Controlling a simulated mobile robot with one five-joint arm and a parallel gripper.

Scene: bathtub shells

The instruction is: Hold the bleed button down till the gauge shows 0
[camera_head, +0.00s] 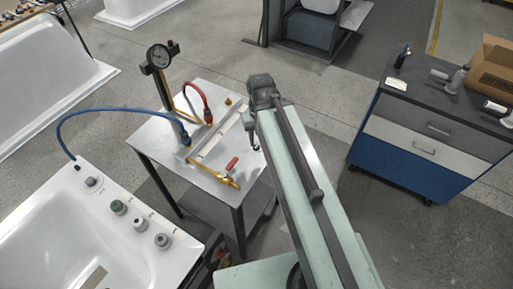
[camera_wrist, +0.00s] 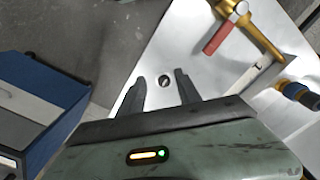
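The round gauge (camera_head: 158,57) stands on a dark post at the back left of the metal bench; its needle is too small to read. In the wrist view, a small round dark piece with a pale centre (camera_wrist: 163,80) lies on the bench top (camera_wrist: 185,40); I cannot tell whether it is the bleed button. My gripper (camera_wrist: 160,77) is open and empty, and this piece shows between its fingertips. A small brass knob (camera_head: 229,101) stands at the bench's back edge. In the head view my arm hides my fingers and the right part of the bench.
A red-handled brass valve (camera_head: 230,167) sits at the bench's front; it also shows in the wrist view (camera_wrist: 219,37). A red hose (camera_head: 195,88) and blue hose (camera_head: 110,113) join the bench fittings. A white tub (camera_head: 90,225) stands left, a blue drawer cabinet (camera_head: 400,155) right.

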